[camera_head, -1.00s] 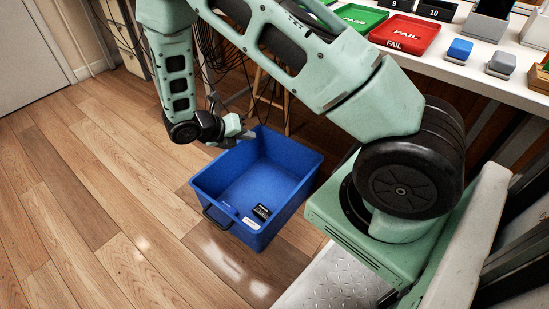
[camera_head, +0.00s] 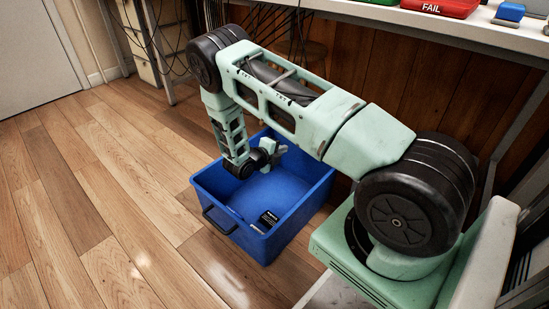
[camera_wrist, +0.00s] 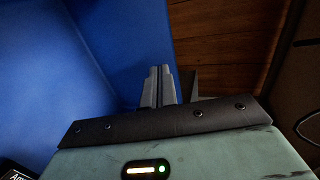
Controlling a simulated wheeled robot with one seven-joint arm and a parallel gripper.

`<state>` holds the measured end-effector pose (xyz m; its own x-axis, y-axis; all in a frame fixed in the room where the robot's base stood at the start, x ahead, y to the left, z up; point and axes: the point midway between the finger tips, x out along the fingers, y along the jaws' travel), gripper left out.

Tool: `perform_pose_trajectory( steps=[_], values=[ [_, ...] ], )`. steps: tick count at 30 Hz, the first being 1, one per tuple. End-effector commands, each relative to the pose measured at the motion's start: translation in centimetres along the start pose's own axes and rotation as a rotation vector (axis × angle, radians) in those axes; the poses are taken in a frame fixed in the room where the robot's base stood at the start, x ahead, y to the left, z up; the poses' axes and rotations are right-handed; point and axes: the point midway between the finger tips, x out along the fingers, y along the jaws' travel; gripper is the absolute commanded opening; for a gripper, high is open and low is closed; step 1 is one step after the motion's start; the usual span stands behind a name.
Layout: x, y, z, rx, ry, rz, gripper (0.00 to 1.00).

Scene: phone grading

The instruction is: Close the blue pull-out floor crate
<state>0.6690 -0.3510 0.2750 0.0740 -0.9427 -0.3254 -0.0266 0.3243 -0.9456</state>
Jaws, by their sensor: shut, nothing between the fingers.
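The blue floor crate (camera_head: 292,228) stands on the wood floor under the bench, pulled out into the room. Its black handle (camera_head: 218,222) is on the near left wall. A small black item (camera_head: 269,217) lies inside. My gripper (camera_head: 281,151) is low over the crate's far part, with its fingers together and nothing between them. In the wrist view the shut fingers (camera_wrist: 160,86) are in front of the crate's blue wall (camera_wrist: 110,40). I cannot tell whether they touch it.
A wood panel (camera_head: 440,85) closes the bench's side to the right. A red FAIL tray (camera_head: 440,8) is on the bench top. The floor to the left is clear.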

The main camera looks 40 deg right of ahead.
Motion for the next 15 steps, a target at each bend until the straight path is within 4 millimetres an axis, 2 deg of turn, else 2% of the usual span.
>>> perform_pose_trajectory(
  steps=[1, 6, 10, 15],
  values=[
    [1.4, 0.5, -0.1, 0.003, 0.004, 0.0, 0.0],
    [4.5, 0.2, 0.0, 0.005, 0.003, 0.0, 0.0],
    [6.0, -0.5, 0.0, 0.005, 0.002, 0.0, 0.0],
    [6.9, -1.0, 0.0, 0.002, 0.0, 0.001, 0.0]
  ],
)
